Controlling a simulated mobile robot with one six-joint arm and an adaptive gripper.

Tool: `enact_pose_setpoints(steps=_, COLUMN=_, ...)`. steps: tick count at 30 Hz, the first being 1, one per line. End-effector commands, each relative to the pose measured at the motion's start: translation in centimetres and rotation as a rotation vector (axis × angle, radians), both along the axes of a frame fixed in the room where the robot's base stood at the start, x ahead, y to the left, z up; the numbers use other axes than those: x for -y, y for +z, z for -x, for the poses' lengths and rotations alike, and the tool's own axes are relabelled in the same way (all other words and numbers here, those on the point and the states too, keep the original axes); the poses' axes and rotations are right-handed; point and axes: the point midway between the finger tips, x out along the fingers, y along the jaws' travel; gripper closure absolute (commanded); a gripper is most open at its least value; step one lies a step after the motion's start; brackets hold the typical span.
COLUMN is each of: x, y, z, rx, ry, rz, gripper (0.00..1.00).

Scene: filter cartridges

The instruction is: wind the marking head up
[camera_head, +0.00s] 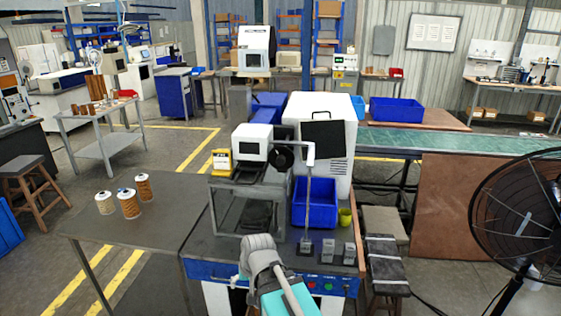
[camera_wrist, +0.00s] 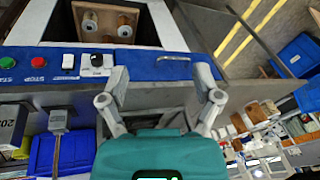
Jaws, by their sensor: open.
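The marking machine (camera_head: 254,143), a white box with a dark screen, stands on a grey frame on the bench. A black round wheel or knob (camera_head: 283,156) is on its right side, beside a pale angled arm (camera_head: 308,147) with a thin post (camera_head: 308,205) running down to a small grey block. I cannot tell which part is the marking head. My gripper (camera_wrist: 161,73) is open and empty in the wrist view, above the bench's blue front panel. In the head view my grey wrist is low in front of the machine, well below the wheel; the fingertips are not clear there.
A blue bin (camera_head: 314,203) and several small grey blocks (camera_head: 328,250) crowd the bench's right side. Filter cartridges (camera_head: 129,205) stand on the left table (camera_head: 150,236). The blue panel (camera_wrist: 140,67) has buttons, a knob and a metal handle. A black fan (camera_head: 525,213) stands right.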

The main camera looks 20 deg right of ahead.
Motion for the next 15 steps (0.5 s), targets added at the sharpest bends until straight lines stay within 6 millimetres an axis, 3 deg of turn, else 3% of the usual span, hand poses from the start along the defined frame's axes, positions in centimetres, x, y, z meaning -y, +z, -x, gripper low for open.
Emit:
enact_pose_setpoints(steps=9, x=-2.9, y=5.5, z=-7.8, rx=0.281, ry=-0.378, rz=-0.401, gripper=0.18)
enact_pose_setpoints(steps=15, x=-2.8, y=10.1, z=-12.0, rx=0.415, ry=-0.643, rz=-0.695, gripper=0.18)
